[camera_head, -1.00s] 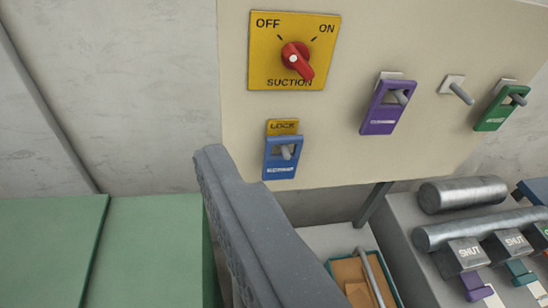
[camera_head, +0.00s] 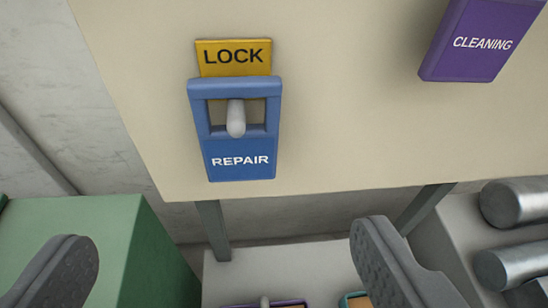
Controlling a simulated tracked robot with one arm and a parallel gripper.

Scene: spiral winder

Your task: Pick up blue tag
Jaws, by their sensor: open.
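The blue tag (camera_head: 238,160), lettered REPAIR, hangs on a grey peg (camera_head: 236,118) on the cream panel, right below a yellow LOCK plate (camera_head: 233,57). The peg passes through the window in the upper part of the tag. My gripper (camera_head: 215,252) is open and empty, with one finger at the lower left and the other at the lower right. In the picture the tag lies above and between the two fingers, and neither finger touches it.
A purple CLEANING tag (camera_head: 470,42) hangs on the panel (camera_head: 340,100) at upper right. A green box (camera_head: 110,240) stands at lower left. Metal cylinders (camera_head: 520,205) lie at right. Purple (camera_head: 290,303) and teal (camera_head: 350,297) tray edges show below the panel.

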